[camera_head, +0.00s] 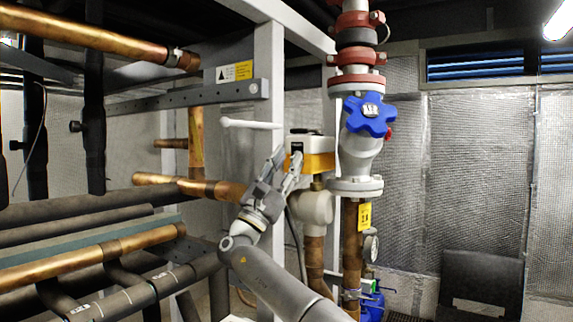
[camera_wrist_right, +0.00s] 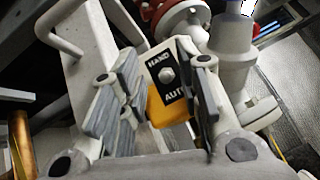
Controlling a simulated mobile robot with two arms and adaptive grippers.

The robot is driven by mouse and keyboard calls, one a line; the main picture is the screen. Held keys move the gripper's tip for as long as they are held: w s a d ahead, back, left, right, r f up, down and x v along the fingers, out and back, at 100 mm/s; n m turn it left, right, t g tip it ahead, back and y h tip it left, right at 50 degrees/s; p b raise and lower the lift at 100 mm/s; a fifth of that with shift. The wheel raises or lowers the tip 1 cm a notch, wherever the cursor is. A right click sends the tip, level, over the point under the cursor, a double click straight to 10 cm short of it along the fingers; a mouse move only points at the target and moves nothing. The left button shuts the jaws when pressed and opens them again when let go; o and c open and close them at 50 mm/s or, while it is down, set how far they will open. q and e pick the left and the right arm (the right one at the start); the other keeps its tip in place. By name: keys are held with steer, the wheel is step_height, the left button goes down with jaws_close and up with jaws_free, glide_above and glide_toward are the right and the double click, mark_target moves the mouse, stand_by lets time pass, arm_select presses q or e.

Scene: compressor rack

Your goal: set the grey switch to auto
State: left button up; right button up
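The grey switch (camera_wrist_right: 167,75) is a small round knob on a black plate marked HAND above and AUTO below, in the right wrist view. Which mark it points to is too small to tell. The plate is on a yellow and white actuator box (camera_head: 318,158) beside the large valve in the head view. My right gripper (camera_head: 288,162) is raised in front of the box's left side. In the wrist view its fingers (camera_wrist_right: 164,88) are apart, one on each side of the switch plate, with nothing held. Contact with the knob is not visible. My left gripper is not in view.
A white lever handle (camera_head: 250,124) sticks out left of the box. A blue handwheel (camera_head: 370,115) is on the valve at right. A grey upright post (camera_head: 268,80) and copper pipes (camera_head: 90,30) are close on the left. Open floor shows at the lower right.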

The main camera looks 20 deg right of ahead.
steer(key=v, duration=0.7)
steer(key=shift+a+f, duration=0.2)
steer(key=shift+f, duration=0.05)
